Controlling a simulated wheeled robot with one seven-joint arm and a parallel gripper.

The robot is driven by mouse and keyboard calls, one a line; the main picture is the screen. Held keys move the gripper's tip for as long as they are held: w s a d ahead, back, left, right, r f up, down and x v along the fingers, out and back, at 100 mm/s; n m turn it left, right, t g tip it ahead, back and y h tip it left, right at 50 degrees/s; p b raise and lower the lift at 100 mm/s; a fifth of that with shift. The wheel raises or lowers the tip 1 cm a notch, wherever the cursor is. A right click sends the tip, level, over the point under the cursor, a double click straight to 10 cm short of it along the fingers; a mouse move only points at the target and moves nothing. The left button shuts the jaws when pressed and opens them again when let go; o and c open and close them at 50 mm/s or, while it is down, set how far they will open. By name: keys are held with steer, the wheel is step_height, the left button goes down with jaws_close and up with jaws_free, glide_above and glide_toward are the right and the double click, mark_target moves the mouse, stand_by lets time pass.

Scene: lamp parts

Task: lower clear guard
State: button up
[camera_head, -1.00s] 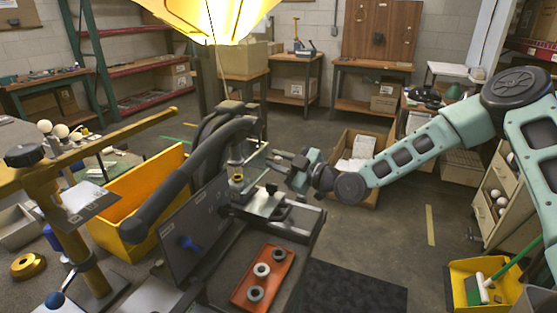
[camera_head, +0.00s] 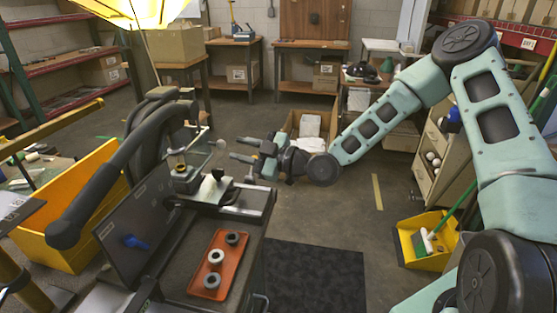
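A small bench machine (camera_head: 187,178) with a yellow ring stands on a dark cart left of centre. A faint see-through piece (camera_head: 221,147), which looks like the clear guard, shows at its upper right; its outline and tilt are hard to make out. My gripper (camera_head: 236,149) reaches in from the right, just right of this piece, with its two dark fingers apart and pointing left. Nothing shows between the fingers. I cannot tell whether a finger touches the guard.
An orange tray (camera_head: 220,264) with grey and white rings lies on the cart in front of the machine. A thick black curved arm (camera_head: 110,190) and a yellow bin (camera_head: 72,222) are at left. A yellow dustpan (camera_head: 425,240) lies right. Floor between is mostly clear.

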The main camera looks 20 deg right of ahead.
steer(key=b+v, duration=0.1)
steer(key=v, duration=1)
steer(key=shift+r, duration=0.1)
steer(key=c, duration=0.5)
steer(key=shift+w+a+r+p, duration=0.2)
steer(key=shift+r+p, duration=0.15)
steer(key=shift+p, duration=0.2)
jaws_close()
steer(key=w+a+r+m+g+h+p, duration=0.2)
steer(key=w+r+m+g+h+p, duration=0.25)
steer(key=r+p, duration=1.05)
steer(key=w+a+f+g+p, duration=0.1)
steer(key=w+a+f+p, duration=0.2)
steer(key=f, duration=0.3)
steer(key=w+a+f+g+y+p, duration=0.1)
steer(key=w+a+f+p, duration=0.2)
steer(key=a+f+p, duration=0.1)
steer(key=shift+a+f+p, duration=0.3)
steer(key=shift+f+p, duration=0.4)
steer(key=shift+f, duration=0.3)
